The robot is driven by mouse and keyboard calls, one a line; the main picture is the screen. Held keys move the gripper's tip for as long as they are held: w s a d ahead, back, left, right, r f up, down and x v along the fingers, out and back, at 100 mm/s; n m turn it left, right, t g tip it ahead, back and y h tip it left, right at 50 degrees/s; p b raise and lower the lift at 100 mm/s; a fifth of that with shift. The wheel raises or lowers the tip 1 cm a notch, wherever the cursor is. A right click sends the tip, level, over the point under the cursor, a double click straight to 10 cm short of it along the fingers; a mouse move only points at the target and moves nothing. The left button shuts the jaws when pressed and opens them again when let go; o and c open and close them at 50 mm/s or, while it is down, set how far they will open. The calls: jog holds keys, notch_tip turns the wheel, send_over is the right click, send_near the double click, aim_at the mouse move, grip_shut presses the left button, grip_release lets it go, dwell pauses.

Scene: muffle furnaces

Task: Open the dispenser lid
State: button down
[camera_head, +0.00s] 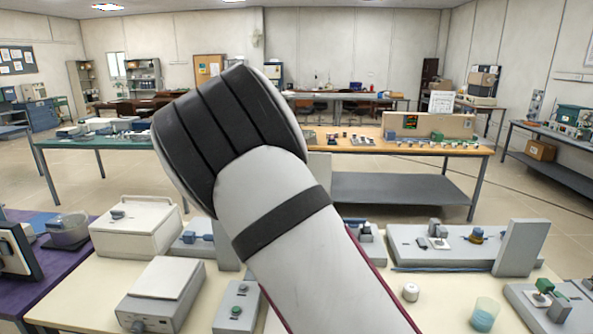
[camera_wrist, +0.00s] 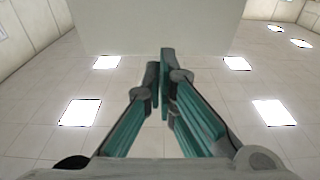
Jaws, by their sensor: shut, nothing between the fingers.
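My gripper (camera_wrist: 160,72) shows in the wrist view with its teal fingers brought together at the tips and nothing between them. It points toward ceiling panels and lights, away from the bench. In the head view my raised arm fills the middle, and the gripper itself is not seen there. No dispenser can be named for certain. A white box (camera_head: 135,228) with a small grey-blue piece on its sloped top stands at the left of the near bench. A lower light-grey box (camera_head: 162,292) stands in front of it. Both look closed. My arm hides the bench's middle.
A wooden table (camera_head: 400,148) stands beyond. Open floor lies between them.

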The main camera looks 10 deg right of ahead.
jog(key=s+n+g+y, duration=0.1)
jog(key=s+g+y, duration=0.2)
jog(key=s, duration=2)
jog(key=s+r+n+g+y, duration=0.1)
jog(key=s+g, duration=0.8)
jog(key=s, duration=1.4)
jog(key=shift+s+a+r+n+g+y+b, duration=0.2)
jog(key=shift+s+r+n+g+y+b, duration=0.15)
jog(key=shift+n+y, duration=0.55)
